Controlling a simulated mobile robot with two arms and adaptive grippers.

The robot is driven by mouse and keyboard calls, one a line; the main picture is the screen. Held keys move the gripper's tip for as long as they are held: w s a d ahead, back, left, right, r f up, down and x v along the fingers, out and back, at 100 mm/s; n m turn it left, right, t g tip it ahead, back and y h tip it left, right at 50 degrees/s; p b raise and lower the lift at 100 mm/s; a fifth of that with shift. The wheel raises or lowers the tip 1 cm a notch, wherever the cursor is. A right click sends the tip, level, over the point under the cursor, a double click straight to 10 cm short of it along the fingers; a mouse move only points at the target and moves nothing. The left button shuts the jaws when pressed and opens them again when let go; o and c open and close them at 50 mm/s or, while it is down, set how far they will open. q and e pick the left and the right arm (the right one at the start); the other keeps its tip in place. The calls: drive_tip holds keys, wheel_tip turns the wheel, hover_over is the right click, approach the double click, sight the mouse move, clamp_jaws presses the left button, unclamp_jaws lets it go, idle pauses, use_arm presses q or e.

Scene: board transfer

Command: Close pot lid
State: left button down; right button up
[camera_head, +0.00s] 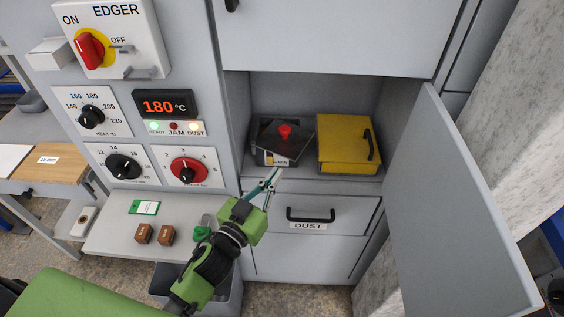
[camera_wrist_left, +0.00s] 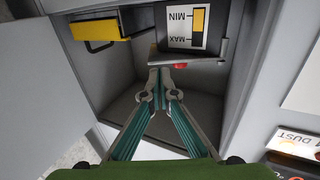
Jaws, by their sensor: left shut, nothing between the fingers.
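The dark pot (camera_head: 264,154) stands at the left of an open cabinet bay, with a MIN/MAX gauge label on its front. A dark top with a red knob (camera_head: 285,131) lies over it; I cannot tell how fully it covers the pot. In the left wrist view the picture is upside down; the pot's gauge label (camera_wrist_left: 192,27) and the red knob (camera_wrist_left: 180,66) show beyond my fingertips. My left gripper (camera_head: 272,178) is shut and empty, in front of the pot at the bay's front edge. Its closed fingertips (camera_wrist_left: 160,74) appear near the knob. My right gripper is not in view.
A yellow box (camera_head: 340,153) with a dark handle stands right of the pot. The open cabinet door (camera_head: 450,200) bounds the right side, the control panel (camera_head: 140,115) the left. The DUST drawer (camera_head: 340,211) is below. Two brown blocks (camera_head: 155,234) lie on a lower shelf.

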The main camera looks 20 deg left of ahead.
sight(291, 157)
use_arm(q)
drive_tip(key=shift+p+x, duration=0.5)
drive_tip(key=shift+x, duration=1.65)
drive_tip(key=w+y+b, duration=0.1)
drive_tip(key=w+d+n+y, duration=0.1)
drive_tip(key=w, duration=0.1)
drive_tip(key=shift+w+d+b, duration=0.1)
drive_tip(key=shift+d+b, duration=0.1)
drive_tip(key=shift+b, duration=0.2)
drive_tip(key=shift+w, duration=0.3)
drive_tip(key=shift+a, duration=0.1)
drive_tip(key=shift+s, duration=0.1)
